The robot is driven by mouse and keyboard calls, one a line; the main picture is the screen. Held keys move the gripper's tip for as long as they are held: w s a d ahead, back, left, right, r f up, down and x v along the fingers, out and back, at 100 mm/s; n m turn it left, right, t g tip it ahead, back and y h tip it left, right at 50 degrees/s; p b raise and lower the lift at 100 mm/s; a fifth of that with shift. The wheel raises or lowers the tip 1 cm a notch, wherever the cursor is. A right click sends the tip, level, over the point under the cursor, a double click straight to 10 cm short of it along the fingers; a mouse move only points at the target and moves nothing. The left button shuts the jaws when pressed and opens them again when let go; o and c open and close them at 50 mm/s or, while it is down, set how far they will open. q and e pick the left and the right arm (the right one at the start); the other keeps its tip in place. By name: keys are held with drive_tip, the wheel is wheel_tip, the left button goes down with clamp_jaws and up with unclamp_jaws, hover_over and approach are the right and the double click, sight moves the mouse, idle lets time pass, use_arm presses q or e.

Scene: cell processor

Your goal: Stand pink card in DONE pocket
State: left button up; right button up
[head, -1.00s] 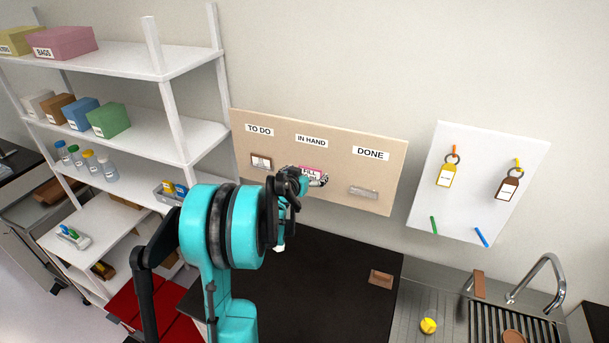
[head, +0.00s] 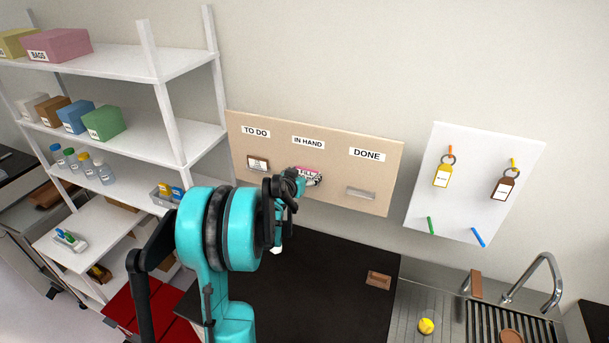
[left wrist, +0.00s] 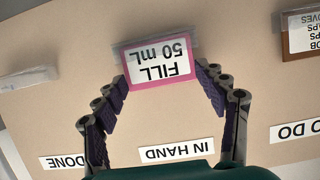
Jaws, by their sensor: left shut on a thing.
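The pink-edged card reading FILL 50 mL (left wrist: 160,65) is at the IN HAND place on the beige board (head: 340,190). It also shows in the head view (head: 307,171), partly covered by my gripper. My left gripper (left wrist: 161,74) is shut on the card, with one finger at each side edge. A clear pocket (left wrist: 150,49) shows at the card's lower edge; I cannot tell whether the card is still inside it. The DONE pocket (head: 361,193) is a clear, empty strip below the DONE label (head: 367,155), to the right of my gripper. My right gripper is not in view.
A brown card (head: 258,163) stands in the TO DO pocket. A white panel with key tags (head: 475,185) hangs to the right of the board. Below are a dark counter (head: 330,290) with a brown block (head: 379,280) and a sink. White shelves (head: 175,60) stand at the left.

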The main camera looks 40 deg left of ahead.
sight(308, 163)
use_arm(q)
drive_tip(key=shift+r, duration=0.2)
drive_tip(key=shift+r+p, duration=1.1)
drive_tip(key=shift+r, duration=0.65)
drive_tip(key=shift+d+f, duration=0.1)
drive_tip(key=shift+f, duration=0.1)
